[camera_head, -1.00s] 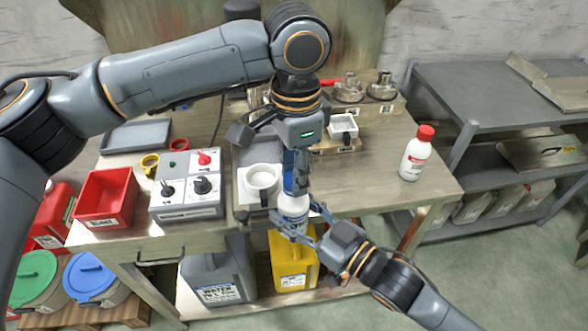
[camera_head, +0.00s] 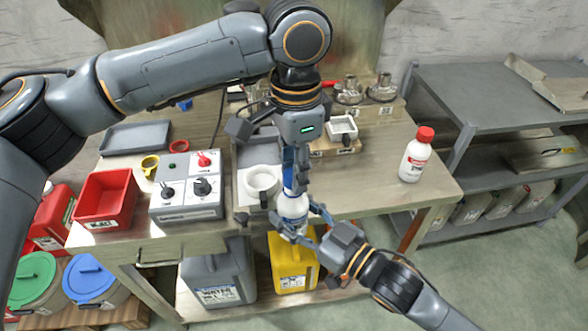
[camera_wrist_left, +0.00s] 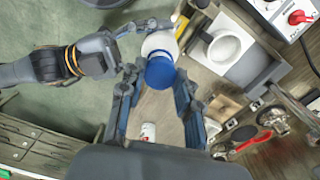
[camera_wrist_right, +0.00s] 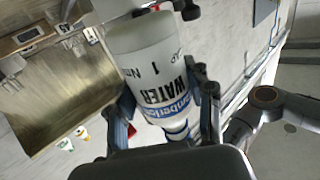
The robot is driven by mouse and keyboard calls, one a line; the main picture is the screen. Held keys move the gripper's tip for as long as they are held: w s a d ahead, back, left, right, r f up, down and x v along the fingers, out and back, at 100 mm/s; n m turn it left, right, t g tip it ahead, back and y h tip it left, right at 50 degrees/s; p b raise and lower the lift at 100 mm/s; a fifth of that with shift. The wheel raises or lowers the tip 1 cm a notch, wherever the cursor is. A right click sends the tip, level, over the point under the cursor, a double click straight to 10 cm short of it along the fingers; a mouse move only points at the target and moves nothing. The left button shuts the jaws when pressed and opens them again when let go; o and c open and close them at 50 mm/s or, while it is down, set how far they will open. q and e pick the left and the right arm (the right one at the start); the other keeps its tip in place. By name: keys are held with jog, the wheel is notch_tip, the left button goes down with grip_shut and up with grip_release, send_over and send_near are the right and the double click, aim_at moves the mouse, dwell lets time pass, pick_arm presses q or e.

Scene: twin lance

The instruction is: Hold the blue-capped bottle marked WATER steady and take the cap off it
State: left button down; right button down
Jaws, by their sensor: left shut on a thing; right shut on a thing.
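The white bottle marked WATER (camera_head: 293,207) is upright in front of the table's front edge, above the yellow jug. Its label reads WATER in the right wrist view (camera_wrist_right: 165,80). My right gripper (camera_head: 303,222) is shut around its body from the right. The blue cap (camera_wrist_left: 160,71) shows at the bottle's top in the left wrist view. My left gripper (camera_head: 293,182) reaches down from above, with its fingers shut on the cap. In the head view the fingers largely hide the cap. I cannot tell whether the cap is loosened.
A red-capped white bottle (camera_head: 416,155) stands at the table's right. A switch box (camera_head: 187,190) and a red bin (camera_head: 104,198) stand farther left. A yellow jug (camera_head: 292,264) is below.

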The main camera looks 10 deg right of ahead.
pick_arm(q)
jog(key=shift+r, duration=0.55)
jog(key=shift+r, duration=0.1)
